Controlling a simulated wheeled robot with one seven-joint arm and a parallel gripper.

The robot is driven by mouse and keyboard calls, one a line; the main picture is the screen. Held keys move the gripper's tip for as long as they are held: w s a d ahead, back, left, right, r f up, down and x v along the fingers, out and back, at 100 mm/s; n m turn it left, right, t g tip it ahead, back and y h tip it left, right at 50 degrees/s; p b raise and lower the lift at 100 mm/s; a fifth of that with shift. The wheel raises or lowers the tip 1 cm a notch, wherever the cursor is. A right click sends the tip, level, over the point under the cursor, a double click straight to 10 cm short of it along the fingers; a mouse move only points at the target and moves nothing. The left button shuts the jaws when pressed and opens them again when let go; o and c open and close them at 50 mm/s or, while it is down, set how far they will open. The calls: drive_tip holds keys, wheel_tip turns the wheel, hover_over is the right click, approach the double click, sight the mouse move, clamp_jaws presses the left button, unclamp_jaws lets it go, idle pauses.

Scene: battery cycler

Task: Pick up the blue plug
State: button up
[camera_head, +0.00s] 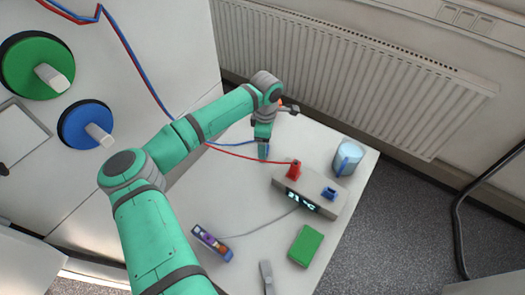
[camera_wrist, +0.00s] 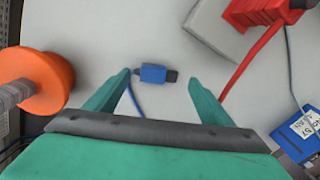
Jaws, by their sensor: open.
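The small blue plug (camera_wrist: 153,73) lies on the white tabletop in the wrist view, its dark tip pointing right and its blue cable trailing from the left end. My gripper (camera_wrist: 159,80) is open, with one green finger to each side of the plug. The fingers do not appear to touch it. In the head view my gripper (camera_head: 263,152) points down over the table, left of the cycler box. The blue cable (camera_head: 238,145) runs toward it there; the plug itself is hidden or too small to make out.
The grey cycler box (camera_head: 276,181) has a red plug (camera_head: 294,171) and a blue socket (camera_head: 328,194) on top. A red cable (camera_head: 232,153) crosses near my gripper.

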drive_tip(key=f, duration=0.2)
drive_tip(key=shift+d+f, duration=0.25)
drive_tip(key=shift+f, duration=0.1)
drive_tip(key=shift+a, duration=0.1)
drive_tip(key=c, duration=1.2)
drive_tip(key=shift+o, duration=0.2)
drive_tip(key=shift+a+r, duration=0.1)
